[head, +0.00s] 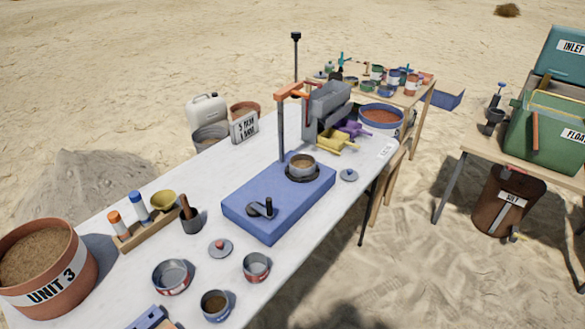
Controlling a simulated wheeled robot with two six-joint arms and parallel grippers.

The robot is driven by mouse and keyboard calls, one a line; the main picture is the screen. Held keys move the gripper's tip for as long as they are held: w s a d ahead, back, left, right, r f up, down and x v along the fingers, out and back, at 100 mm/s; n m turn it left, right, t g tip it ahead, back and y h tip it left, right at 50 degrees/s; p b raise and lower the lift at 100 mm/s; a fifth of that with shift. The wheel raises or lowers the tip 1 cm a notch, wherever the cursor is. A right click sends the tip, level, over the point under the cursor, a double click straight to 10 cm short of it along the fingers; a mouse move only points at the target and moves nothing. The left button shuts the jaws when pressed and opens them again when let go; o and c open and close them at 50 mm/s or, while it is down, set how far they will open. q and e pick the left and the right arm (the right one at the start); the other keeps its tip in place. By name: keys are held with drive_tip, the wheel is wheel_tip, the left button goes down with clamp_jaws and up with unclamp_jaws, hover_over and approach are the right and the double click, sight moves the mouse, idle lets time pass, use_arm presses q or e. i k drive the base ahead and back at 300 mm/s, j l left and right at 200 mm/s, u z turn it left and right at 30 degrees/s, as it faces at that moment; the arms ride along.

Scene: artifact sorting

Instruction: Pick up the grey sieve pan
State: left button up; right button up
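Several grey round pans are in the head view, and I cannot tell for sure which one is the sieve pan. A wide grey pan (172,277) with a reddish label stands upright and looks empty on the near part of the white table (120,285). A smaller grey cup (257,267) with a red label stands to its right. A grey cup with a blue band (216,305) holds brown material in front of them. Another grey pan (302,167) with brown content sits on the blue machine base (270,215).
A pot of soil marked UNIT 3 (48,265) stands at the left. A wooden rack (143,230) holds bottles and a yellow bowl. A mortar (191,220), a small lid (220,248) and a grey hopper (325,108) are also on the table.

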sight(301, 165)
drive_tip(key=i+l+u, duration=0.1)
drive_tip(key=u, duration=0.3)
drive_tip(key=i+l+u, duration=0.1)
drive_tip(key=u, duration=0.3)
drive_tip(key=i+l+u, duration=0.1)
drive_tip(key=l+u, duration=0.4)
drive_tip(key=u, duration=0.3)
drive_tip(key=l+u, duration=0.25)
drive_tip(key=l, duration=0.6)
drive_tip(key=l+u, duration=0.25)
drive_tip(key=l, duration=0.6)
drive_tip(key=k+l+u, duration=0.1)
drive_tip(key=l+u, duration=0.15)
drive_tip(key=l, duration=0.6)
